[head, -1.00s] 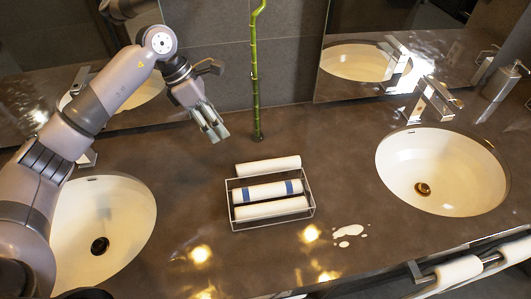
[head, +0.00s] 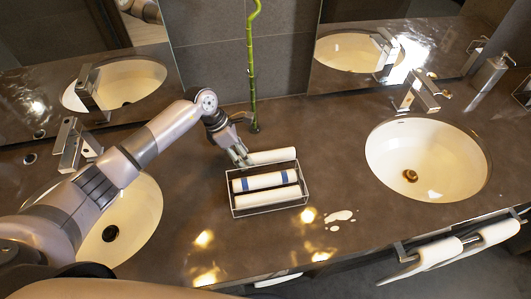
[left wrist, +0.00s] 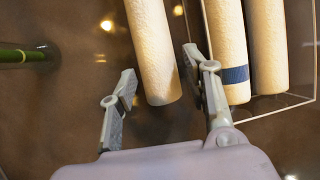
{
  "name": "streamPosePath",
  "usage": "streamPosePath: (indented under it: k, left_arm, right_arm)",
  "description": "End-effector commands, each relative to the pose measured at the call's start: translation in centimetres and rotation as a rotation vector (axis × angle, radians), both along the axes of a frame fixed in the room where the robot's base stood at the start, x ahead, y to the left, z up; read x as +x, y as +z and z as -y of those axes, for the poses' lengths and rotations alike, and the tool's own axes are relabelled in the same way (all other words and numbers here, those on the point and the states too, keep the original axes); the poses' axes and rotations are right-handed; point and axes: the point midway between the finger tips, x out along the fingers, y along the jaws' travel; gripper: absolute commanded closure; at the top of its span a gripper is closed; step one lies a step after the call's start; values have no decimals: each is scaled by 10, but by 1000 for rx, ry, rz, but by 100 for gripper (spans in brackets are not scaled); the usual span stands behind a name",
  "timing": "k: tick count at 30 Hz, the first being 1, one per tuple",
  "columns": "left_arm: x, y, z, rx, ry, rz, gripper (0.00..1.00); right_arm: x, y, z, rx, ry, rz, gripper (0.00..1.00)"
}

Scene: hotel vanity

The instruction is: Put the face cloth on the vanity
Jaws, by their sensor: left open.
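A plain white rolled cloth (head: 272,156) lies on the dark vanity top (head: 300,240), just behind a clear tray (head: 236,212). In the tray lie a white roll with blue bands (head: 264,181) and a plain white roll (head: 266,197). Which roll is the face cloth I cannot tell. My left gripper (head: 243,161) is open at the left end of the roll behind the tray. In the left wrist view this roll (left wrist: 153,50) reaches between the open fingers (left wrist: 160,68), with gaps on both sides. The right gripper is out of view.
A green bamboo stem (head: 252,70) stands behind my gripper. Sinks lie at left (head: 130,215) and right (head: 425,160), with a tap (head: 420,95) behind the right one. A white spill (head: 338,217) lies right of the tray. Towels hang on a front rail (head: 465,242).

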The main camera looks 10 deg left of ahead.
Motion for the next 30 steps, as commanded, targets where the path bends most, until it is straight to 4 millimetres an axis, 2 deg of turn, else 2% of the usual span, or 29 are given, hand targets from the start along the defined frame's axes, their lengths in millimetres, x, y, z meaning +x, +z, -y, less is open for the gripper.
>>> streamPosePath:
  k: [1, 6, 12, 27, 30]
  left_arm:
    - [0, -4, 4, -3, 2, -3, 55]
    - [0, -17, 9, -1, 1, 0, 55]
    - [1, -19, 8, 0, 1, 1, 55]
    - [1, -18, 8, 0, 1, 1, 88]
    - [1, -18, 8, 0, 1, 1, 89]
  right_arm:
    - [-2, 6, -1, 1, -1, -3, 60]
    - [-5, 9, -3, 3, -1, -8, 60]
    - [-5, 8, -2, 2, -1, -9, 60]
    - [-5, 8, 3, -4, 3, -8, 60]
    - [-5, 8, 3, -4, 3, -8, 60]
